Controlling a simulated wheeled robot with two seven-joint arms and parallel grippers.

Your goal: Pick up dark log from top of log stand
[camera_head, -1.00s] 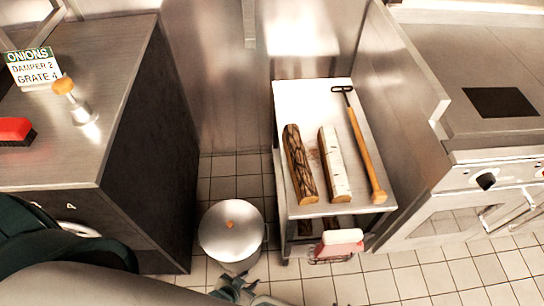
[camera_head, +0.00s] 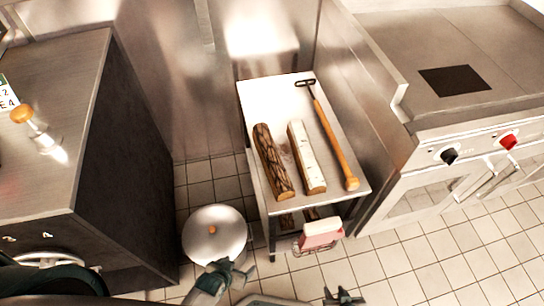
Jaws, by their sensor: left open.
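The log stand (camera_head: 258,98) is a metal stand with a light top. The dark log (camera_head: 271,160), with rough brown bark and a pale cut end, lies on the top at the left. A white-barked log (camera_head: 306,157) lies beside it, a small gap apart. My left gripper (camera_head: 238,272) is open and empty, low in front of the stand and beside the round pot lid, apart from the dark log. My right gripper (camera_head: 344,296) shows at the bottom edge, away from the logs; its jaws are too small and dark to judge.
A long-handled tool (camera_head: 335,145) lies right of the logs. A counter (camera_head: 60,130) is left, a stove (camera_head: 440,150) right. Tiled floor (camera_head: 410,270) is clear at right.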

